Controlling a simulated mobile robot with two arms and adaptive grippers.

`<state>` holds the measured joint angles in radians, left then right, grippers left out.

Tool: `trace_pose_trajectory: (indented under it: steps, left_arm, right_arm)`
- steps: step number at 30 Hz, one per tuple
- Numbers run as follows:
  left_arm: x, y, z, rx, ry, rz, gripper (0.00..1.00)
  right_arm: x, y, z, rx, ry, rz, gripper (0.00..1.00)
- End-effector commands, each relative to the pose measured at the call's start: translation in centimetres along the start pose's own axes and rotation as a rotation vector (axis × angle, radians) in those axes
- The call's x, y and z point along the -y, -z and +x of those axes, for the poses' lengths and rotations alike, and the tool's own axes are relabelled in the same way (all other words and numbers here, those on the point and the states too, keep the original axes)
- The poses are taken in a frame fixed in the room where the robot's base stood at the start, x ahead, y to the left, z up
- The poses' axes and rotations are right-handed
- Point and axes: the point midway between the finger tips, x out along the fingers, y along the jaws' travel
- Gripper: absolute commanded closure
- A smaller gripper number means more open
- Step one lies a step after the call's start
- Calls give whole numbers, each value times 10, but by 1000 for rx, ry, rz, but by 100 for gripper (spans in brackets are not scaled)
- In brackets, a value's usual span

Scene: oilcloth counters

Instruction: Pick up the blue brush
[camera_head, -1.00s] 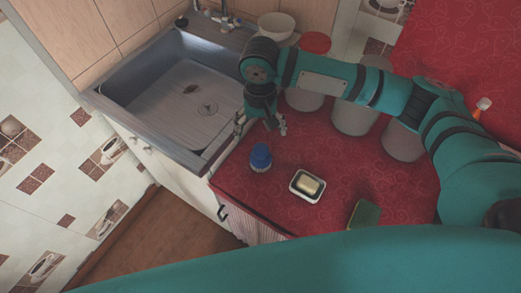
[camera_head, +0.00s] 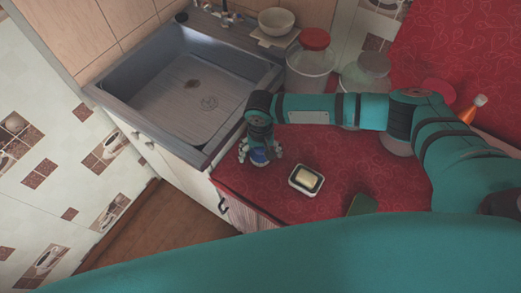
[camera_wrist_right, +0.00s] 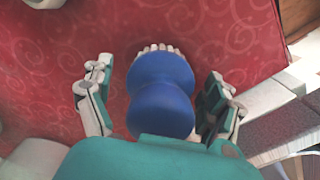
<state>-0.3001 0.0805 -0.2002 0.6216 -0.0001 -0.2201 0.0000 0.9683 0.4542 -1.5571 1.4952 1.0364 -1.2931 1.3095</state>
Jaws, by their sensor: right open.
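The blue brush (camera_head: 259,157) stands on the red counter near its left front edge, mostly covered by my right gripper in the head view. In the right wrist view the blue brush (camera_wrist_right: 160,90) shows a rounded, waisted blue handle and pale bristles at its far edge. My right gripper (camera_head: 260,155) is over the brush from above. Its fingers (camera_wrist_right: 158,100) are open, one on each side of the brush, with visible gaps. My left gripper is not in view.
A soap dish (camera_head: 292,184) with a yellow soap sits right of the brush, and a green sponge (camera_head: 362,205) lies farther right. The metal sink (camera_head: 125,70) is to the left. Lidded jars (camera_head: 311,66) and a bowl (camera_head: 276,21) stand behind.

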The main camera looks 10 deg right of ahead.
Motion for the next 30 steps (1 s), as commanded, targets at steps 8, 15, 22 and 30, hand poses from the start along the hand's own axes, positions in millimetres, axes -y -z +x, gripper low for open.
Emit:
trace_pose_trajectory:
  steps: [8, 15, 22, 30]
  left_arm:
    - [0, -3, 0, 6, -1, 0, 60]
    - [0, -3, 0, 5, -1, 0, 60]
    - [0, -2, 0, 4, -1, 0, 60]
    - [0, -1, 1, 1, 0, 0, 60]
  right_arm:
    - [0, 0, 1, 0, 0, 0, 18]
    - [0, 0, 1, 0, 1, 1, 49]
    - [0, 1, 0, -1, 1, 1, 72]
    - [0, 1, -1, -1, 1, 1, 72]
